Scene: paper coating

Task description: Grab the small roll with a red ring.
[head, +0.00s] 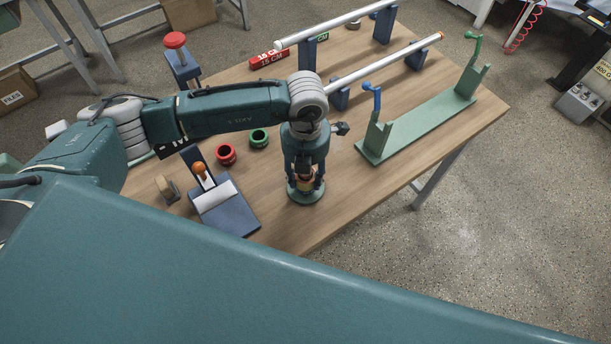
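My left gripper (305,184) points straight down at the table's front edge, over a round green base (306,197). Its fingers are on both sides of a small tan and reddish thing (305,178), mostly hidden by the gripper. I cannot tell if the fingers touch it, or if it is the small roll with a red ring. A red ring-shaped piece (226,154) with a dark centre lies on the table left of the gripper. A similar green one (259,138) is beside it. My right gripper is not in view.
The wooden table (440,137) holds a green stand (420,120) with crank handles at right. Long white rolls (385,62) rest on blue supports behind. A blue device (225,207) with an orange knob and a tape dispenser (167,189) stand at left front.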

